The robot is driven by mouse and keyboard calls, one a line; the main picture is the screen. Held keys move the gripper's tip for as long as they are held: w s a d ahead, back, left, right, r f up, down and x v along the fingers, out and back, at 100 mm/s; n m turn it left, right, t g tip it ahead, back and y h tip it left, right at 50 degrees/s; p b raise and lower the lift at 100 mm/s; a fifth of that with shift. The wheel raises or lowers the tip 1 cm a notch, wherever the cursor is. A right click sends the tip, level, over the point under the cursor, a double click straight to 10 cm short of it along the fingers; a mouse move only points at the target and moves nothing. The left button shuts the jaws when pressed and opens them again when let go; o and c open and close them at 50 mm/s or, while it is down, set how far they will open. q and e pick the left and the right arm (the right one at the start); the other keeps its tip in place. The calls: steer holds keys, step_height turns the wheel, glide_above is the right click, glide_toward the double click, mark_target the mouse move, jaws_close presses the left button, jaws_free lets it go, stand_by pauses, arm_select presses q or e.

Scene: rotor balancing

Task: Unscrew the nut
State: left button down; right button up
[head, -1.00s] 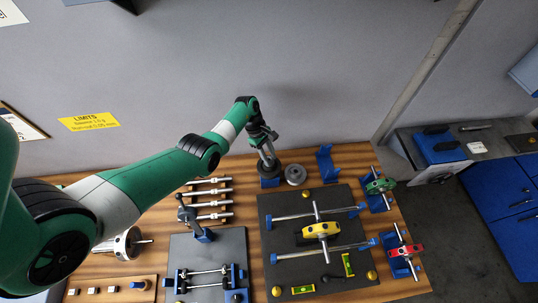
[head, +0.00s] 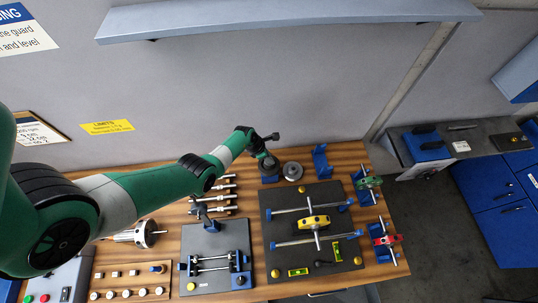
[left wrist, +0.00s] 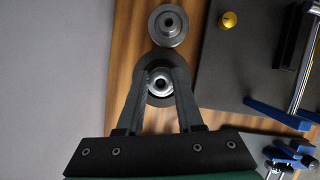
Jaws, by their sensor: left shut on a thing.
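The nut (left wrist: 160,83) is a small grey metal ring with a dark centre, in the left wrist view. It sits over a dark round disc (left wrist: 155,62). My left gripper (left wrist: 158,78) is shut on the nut, with one finger on each side of it. In the head view my left gripper (head: 264,157) points down over the blue stand (head: 270,180) at the back of the bench. The nut is too small and covered to make out there. My right gripper is not in view.
A loose grey disc (head: 293,171) lies just right of the stand, also in the left wrist view (left wrist: 168,26). A dark mat (head: 270,240) with rods and a yellow-hubbed rotor (head: 313,223) lies in front. A blue bracket (head: 321,161) stands behind.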

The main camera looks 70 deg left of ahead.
arm_select(q)
steer(key=shift+c, duration=2.3)
jaws_free()
steer(key=shift+c, duration=0.7)
